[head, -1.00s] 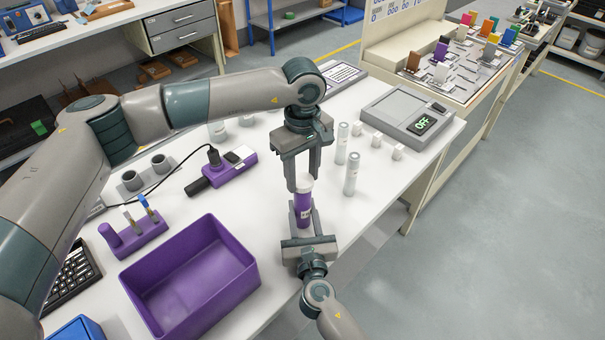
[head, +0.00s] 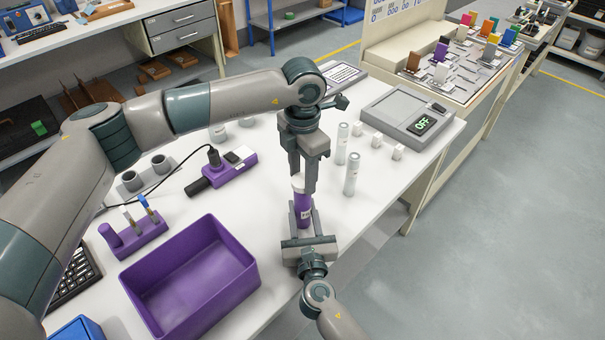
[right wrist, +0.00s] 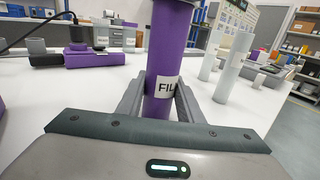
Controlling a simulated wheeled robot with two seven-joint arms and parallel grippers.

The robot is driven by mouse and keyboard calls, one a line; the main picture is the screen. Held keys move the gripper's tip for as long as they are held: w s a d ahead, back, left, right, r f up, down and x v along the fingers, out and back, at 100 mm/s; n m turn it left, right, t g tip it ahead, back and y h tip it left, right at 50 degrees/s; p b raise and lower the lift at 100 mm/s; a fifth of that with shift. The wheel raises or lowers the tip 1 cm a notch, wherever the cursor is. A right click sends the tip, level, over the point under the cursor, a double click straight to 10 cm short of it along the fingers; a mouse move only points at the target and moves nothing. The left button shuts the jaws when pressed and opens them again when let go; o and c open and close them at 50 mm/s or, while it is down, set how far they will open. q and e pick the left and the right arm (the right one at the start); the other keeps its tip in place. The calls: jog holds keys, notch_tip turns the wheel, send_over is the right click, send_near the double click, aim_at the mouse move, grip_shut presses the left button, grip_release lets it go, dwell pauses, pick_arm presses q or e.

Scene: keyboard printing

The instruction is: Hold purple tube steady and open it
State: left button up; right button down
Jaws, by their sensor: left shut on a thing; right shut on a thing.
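My right gripper (head: 305,222) comes from the front and is shut on the tube's lower body.
Two pale tubes (head: 351,174) stand just right of the left gripper, with small white blocks (head: 379,141) behind. A grey device reading OFF (head: 410,112) sits farther right. A purple bin (head: 190,275) and a purple rack (head: 133,236) stand to the left. The table's right edge is close.

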pick_arm(q)
jog(key=n, duration=1.4)
jog(key=shift+n, duration=0.4)
jog(key=n, duration=0.5)
jog(key=shift+n, duration=0.3)
jog(key=shift+r, duration=0.2)
jog(key=shift+r, duration=0.75)
jog(key=shift+r, duration=0.25)
